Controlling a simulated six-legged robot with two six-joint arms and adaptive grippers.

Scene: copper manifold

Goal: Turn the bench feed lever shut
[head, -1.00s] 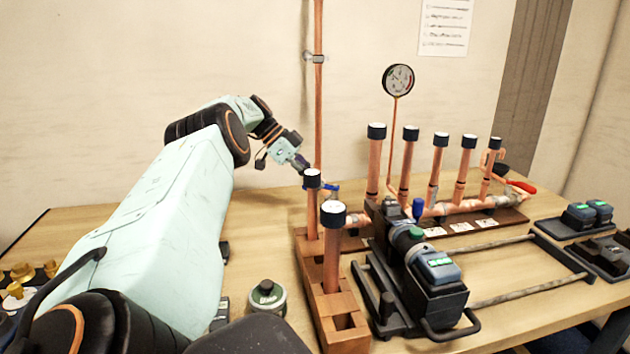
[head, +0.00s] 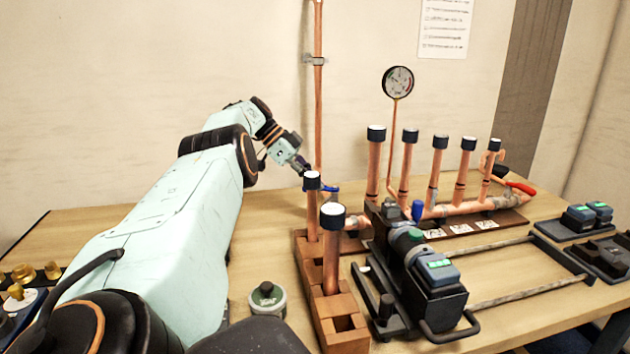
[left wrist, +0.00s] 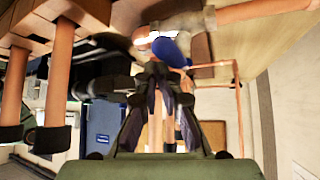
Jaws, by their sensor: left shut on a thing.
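The bench feed lever is a small blue handle (head: 331,188) near the foot of the tall copper feed pipe (head: 319,100), behind the capped stubs. My left gripper (head: 306,171) reaches it from the upper left. In the left wrist view the blue lever (left wrist: 171,52) lies right at the tips of my left gripper (left wrist: 162,72). The fingers are shut on the lever. Part of the lever and its valve body is hidden by the fingers and the front stub. My right gripper is not in view.
Capped copper stubs (head: 333,250) stand in a wooden block in front of the lever. A black tool with a battery (head: 438,282) sits to the right. The manifold (head: 470,207) with a gauge (head: 398,81) and a red handle (head: 521,187) is behind it. A round tin (head: 267,298) is in front.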

